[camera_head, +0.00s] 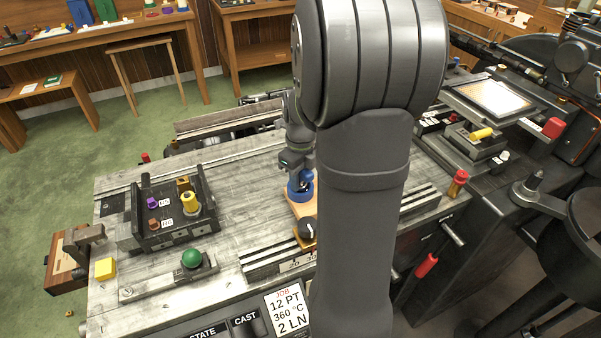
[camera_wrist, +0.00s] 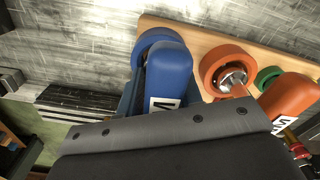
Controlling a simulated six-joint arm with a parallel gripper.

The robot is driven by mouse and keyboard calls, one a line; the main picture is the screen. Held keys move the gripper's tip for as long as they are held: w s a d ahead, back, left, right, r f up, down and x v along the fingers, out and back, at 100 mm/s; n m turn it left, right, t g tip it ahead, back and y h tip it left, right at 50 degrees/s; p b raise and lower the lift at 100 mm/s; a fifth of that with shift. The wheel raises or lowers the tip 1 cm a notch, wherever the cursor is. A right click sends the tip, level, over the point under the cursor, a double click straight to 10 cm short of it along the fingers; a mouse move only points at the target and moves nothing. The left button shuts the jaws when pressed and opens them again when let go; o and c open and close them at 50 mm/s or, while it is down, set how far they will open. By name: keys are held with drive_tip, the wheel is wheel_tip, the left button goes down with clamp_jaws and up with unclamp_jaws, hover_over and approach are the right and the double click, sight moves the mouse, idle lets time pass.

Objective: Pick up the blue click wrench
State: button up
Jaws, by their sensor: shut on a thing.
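The blue click wrench (camera_wrist: 168,75) shows in the wrist view as a rounded blue body with a white lettered label. A blue ring (camera_wrist: 155,38) is at its far end, by the edge of a wooden rack (camera_wrist: 200,33). My gripper (camera_head: 298,168) is over the rack in the head view, shut on the blue wrench. Blue parts show just under it in the head view (camera_head: 300,189). One finger shows beside the wrench in the wrist view; the rest of the grip is hidden by my wrist. I cannot tell whether the wrench is clear of the rack.
An orange wrench (camera_wrist: 290,96) with an orange ring stands close to the right in the wrist view, with a green ring (camera_wrist: 266,76) beyond. A black tray (camera_head: 170,222) with coloured knobs and a green ball handle (camera_head: 192,258) are left on the bench. My arm hides the middle.

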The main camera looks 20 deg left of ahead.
drive_tip(key=shift+r, duration=0.15)
wheel_tip(320, 180, up, 4)
drive_tip(key=shift+r, duration=0.1)
drive_tip(key=d+r, duration=0.6)
drive_tip(key=d, duration=0.5)
drive_tip(key=shift+s+d+r, duration=0.25)
drive_tip(key=shift+d+r, duration=0.05)
drive_tip(key=shift+d, duration=0.05)
idle(1.2)
drive_tip(key=o, duration=0.5)
clamp_jaws()
